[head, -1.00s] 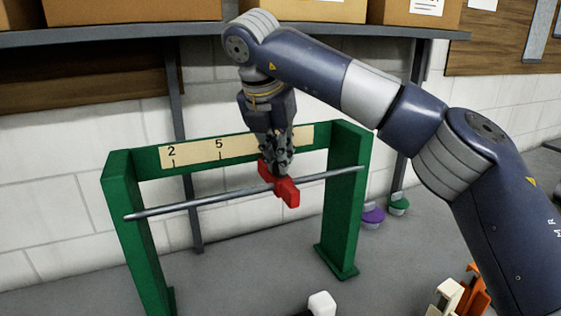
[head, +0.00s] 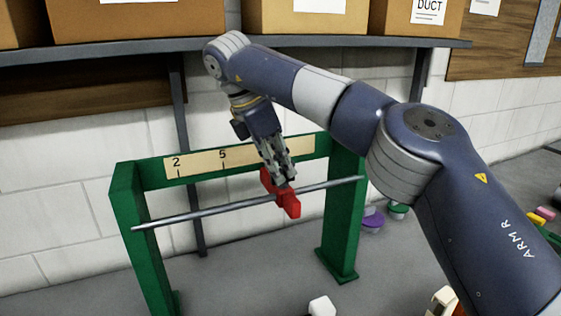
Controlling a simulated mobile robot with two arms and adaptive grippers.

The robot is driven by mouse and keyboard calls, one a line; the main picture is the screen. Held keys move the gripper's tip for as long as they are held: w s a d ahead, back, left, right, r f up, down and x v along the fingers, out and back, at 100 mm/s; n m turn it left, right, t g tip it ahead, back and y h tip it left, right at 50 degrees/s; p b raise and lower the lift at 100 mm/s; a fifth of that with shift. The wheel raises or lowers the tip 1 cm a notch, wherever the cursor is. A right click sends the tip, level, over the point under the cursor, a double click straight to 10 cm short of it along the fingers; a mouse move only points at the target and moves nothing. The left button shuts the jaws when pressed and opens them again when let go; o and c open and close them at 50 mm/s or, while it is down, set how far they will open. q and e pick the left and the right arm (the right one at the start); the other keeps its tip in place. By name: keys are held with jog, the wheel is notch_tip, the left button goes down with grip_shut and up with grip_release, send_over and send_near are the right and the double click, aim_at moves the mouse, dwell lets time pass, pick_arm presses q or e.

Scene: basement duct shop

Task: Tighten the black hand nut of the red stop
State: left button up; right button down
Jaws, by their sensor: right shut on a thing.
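The red stop (head: 288,203) sits on a grey metal rod (head: 205,214), right of the middle of the rod. The rod runs between the two posts of a green frame (head: 129,205). My right gripper (head: 283,183) points down at the top of the red stop, with its fingers shut there. The black hand nut cannot be made out; the fingers cover the place at the top of the stop. My left gripper is not in view.
A pale scale strip (head: 240,159) marked 2 and 5 is on the frame's crossbar. Cardboard boxes (head: 138,20) stand on a shelf above. A white block (head: 322,305) lies in front on the grey surface. Purple (head: 373,221) and green (head: 397,210) items stand behind the right post.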

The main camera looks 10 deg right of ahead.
jog(key=shift+r, duration=0.1)
dwell(0.4)
jog(key=c, duration=1.7)
grip_release()
